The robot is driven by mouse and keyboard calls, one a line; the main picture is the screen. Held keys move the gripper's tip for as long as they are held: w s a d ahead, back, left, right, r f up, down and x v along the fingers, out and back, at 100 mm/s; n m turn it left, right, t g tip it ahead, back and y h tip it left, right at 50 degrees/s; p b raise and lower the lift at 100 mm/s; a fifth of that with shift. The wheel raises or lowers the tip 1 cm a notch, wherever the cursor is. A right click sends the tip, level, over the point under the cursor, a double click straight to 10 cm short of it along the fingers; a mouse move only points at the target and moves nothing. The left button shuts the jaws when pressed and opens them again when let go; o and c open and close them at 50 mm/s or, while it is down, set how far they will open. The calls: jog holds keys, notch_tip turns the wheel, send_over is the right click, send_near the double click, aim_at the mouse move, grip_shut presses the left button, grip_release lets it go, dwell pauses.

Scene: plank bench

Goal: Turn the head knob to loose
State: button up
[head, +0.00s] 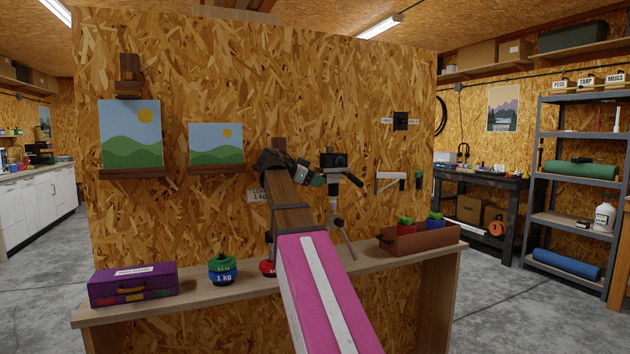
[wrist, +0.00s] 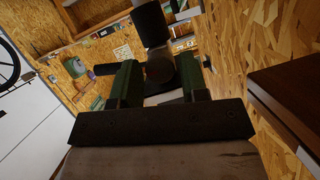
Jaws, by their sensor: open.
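A tripod (head: 333,210) stands upright on the plank bench, with a small black camera (head: 333,160) on its head. A dark handle sticks out to the right of the head. My gripper (head: 317,180) reaches the left side of the tripod head, just below the camera. In the wrist view my gripper (wrist: 158,64) is open, its two green fingers apart. A dark round knob (wrist: 160,70) shows between the fingers, with a black block beyond it. I cannot tell whether either finger touches the knob. My arm hides part of the tripod and bench in the head view.

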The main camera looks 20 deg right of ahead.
jog(key=shift+d, duration=0.1)
jog(key=c, duration=0.7)
jog(key=shift+o, duration=0.3)
jog(key=shift+n+g, duration=0.7)
jog(key=shift+n, duration=0.4)
jog(key=o, duration=0.6)
jog(key=shift+o, duration=0.2)
jog(key=v, duration=1)
jog(key=shift+a, duration=0.4)
jog(key=shift+r, duration=0.15)
